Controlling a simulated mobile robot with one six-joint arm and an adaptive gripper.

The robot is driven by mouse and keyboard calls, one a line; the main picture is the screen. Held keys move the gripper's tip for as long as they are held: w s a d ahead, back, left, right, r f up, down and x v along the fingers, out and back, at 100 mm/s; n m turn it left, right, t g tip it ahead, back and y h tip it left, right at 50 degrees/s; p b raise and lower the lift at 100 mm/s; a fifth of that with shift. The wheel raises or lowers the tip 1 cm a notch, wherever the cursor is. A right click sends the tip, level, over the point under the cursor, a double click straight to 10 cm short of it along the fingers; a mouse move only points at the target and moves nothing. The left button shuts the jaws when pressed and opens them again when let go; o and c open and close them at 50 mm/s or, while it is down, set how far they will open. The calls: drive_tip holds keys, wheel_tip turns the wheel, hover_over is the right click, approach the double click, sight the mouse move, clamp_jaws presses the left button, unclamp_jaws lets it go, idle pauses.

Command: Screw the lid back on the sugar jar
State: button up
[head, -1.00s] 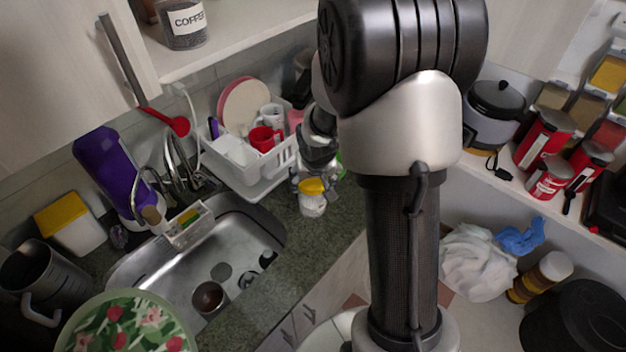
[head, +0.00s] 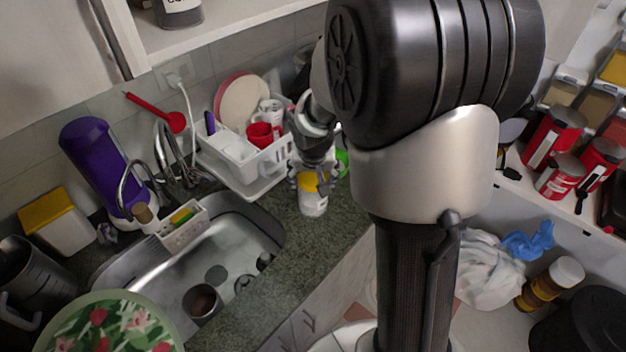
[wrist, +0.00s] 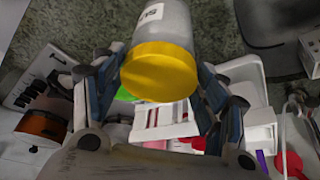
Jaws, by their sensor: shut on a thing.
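The sugar jar (head: 314,206) is a clear jar with pale contents, standing upright on the green-grey counter near the sink. Its yellow lid (head: 311,183) sits on top of the jar. My gripper (head: 312,181) points down over the jar and is shut on the lid, a finger on each side. In the wrist view the round yellow lid (wrist: 160,72) lies between the fingers, with the jar body (wrist: 165,25) beyond it and its label partly cut off. I cannot tell how tightly the lid is seated.
A white dish rack (head: 245,160) with a red mug (head: 261,136) stands just behind and left of the jar. The sink (head: 240,250) is to the left. A green item (head: 343,161) is close behind my gripper. Bare counter (head: 285,240) lies in front.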

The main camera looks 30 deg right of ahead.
drive_tip(key=shift+w+a+f+m+h+b, duration=0.1)
drive_tip(key=shift+m+h+b, duration=0.4)
drive_tip(key=shift+m+b, duration=1.35)
drive_tip(key=shift+n+b, duration=0.45)
drive_tip(key=shift+b, duration=0.4)
drive_tip(key=shift+w+a+m+g+h+b, duration=0.15)
drive_tip(key=shift+m+g+h+b, duration=0.3)
drive_tip(key=shift+m+b, duration=0.7)
drive_tip(key=shift+m+g+p, duration=0.3)
drive_tip(key=shift+m+g, duration=0.25)
drive_tip(key=shift+m, duration=0.8)
drive_tip(key=m, duration=0.2)
drive_tip(key=m+g, duration=0.1)
drive_tip(key=m, duration=0.1)
drive_tip(key=shift+w+a+g+h, duration=0.1)
drive_tip(key=shift+w+g+h, duration=0.2)
drive_tip(key=shift+w+h, duration=0.05)
drive_tip(key=shift+m+g, duration=0.4)
drive_tip(key=shift+m, duration=0.5)
drive_tip(key=m+g+p, duration=0.1)
drive_tip(key=m, duration=0.2)
drive_tip(key=shift+w, duration=0.15)
